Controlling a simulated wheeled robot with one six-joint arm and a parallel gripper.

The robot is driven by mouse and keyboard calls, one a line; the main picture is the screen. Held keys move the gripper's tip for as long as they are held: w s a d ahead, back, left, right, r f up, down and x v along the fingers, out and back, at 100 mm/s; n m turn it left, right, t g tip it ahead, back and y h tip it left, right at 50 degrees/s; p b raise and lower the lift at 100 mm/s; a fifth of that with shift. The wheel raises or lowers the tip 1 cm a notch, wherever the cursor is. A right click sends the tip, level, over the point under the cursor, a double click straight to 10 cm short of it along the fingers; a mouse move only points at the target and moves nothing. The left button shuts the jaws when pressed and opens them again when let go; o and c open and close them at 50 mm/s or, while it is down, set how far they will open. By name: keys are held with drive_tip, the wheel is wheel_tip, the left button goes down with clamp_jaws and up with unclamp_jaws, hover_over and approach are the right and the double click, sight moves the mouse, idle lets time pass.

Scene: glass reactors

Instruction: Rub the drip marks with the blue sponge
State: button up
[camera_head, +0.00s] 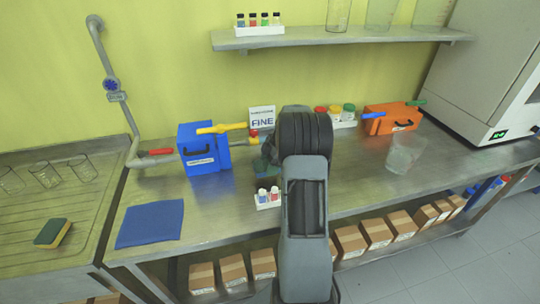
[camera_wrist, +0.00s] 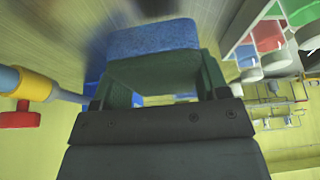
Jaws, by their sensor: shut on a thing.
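My gripper (camera_wrist: 155,80) is shut on the blue sponge (camera_wrist: 150,38), which sits between its dark green fingers in the wrist view. In the head view my arm hides the sponge, and only a dark green part of my gripper (camera_head: 263,166) shows left of the arm, above the steel bench (camera_head: 350,190). I cannot make out the drip marks in either view. Whether the sponge touches a surface cannot be told.
A blue box (camera_head: 203,152) with a yellow-handled valve stands left of my gripper. A small vial rack (camera_head: 268,201) is just in front, and an orange box (camera_head: 393,120) stands right.

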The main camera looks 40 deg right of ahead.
drive_tip(key=shift+r+p, duration=0.6)
drive_tip(key=shift+r, duration=1.15)
